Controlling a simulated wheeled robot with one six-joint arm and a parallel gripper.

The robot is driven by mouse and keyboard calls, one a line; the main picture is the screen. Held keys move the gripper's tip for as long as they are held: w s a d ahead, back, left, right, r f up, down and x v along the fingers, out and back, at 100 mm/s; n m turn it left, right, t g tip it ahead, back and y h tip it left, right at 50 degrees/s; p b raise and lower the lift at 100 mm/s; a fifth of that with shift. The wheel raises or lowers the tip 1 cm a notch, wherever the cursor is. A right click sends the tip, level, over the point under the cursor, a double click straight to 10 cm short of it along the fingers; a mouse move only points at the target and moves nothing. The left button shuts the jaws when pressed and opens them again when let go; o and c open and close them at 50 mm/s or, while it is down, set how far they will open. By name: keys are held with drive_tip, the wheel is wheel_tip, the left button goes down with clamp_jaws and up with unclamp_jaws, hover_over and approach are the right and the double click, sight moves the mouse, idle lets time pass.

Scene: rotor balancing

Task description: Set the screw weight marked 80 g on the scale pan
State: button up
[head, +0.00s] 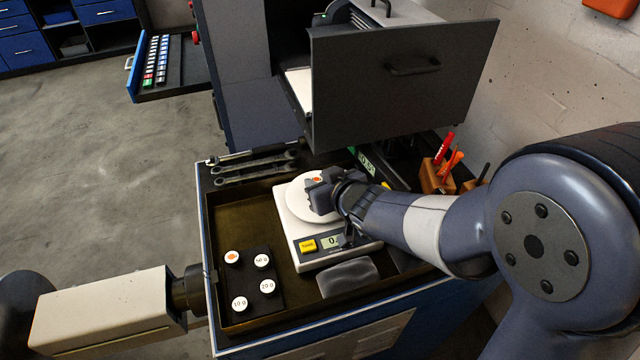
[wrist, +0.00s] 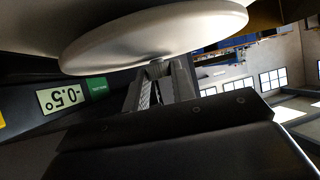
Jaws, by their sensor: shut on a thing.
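The scale (head: 288,222) stands in the brown tray, with a round white pan (head: 299,203) on top. The pan also fills the upper part of the wrist view (wrist: 150,45). My gripper (head: 321,190) is over the right part of the pan, shut on a small screw weight (head: 317,180) with an orange mark. I cannot read its mark, nor tell whether it touches the pan. In the wrist view my fingers (wrist: 158,82) reach the pan's edge. The scale display (head: 331,241) starts with 0; the rest is hidden by my arm.
A dark holder (head: 253,284) at left bears white weights marked 10 g (head: 240,303), 20 g (head: 267,286), 50 g (head: 262,261), and an orange-marked one (head: 232,257). A grey pad (head: 348,277) lies in front of the scale. An open dark door (head: 400,85) stands behind; wrenches (head: 250,172) lie at the back.

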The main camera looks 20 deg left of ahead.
drive_tip(key=shift+f, duration=0.2)
drive_tip(key=o, duration=1)
drive_tip(key=shift+r, duration=0.1)
drive_tip(key=shift+s+d+r, duration=0.1)
drive_tip(key=shift+d+r, duration=0.05)
drive_tip(key=shift+r, duration=0.15)
drive_tip(key=p+v, duration=0.3)
drive_tip(key=v, duration=0.8)
drive_tip(key=shift+s+d, duration=0.2)
drive_tip(key=shift+d, duration=0.1)
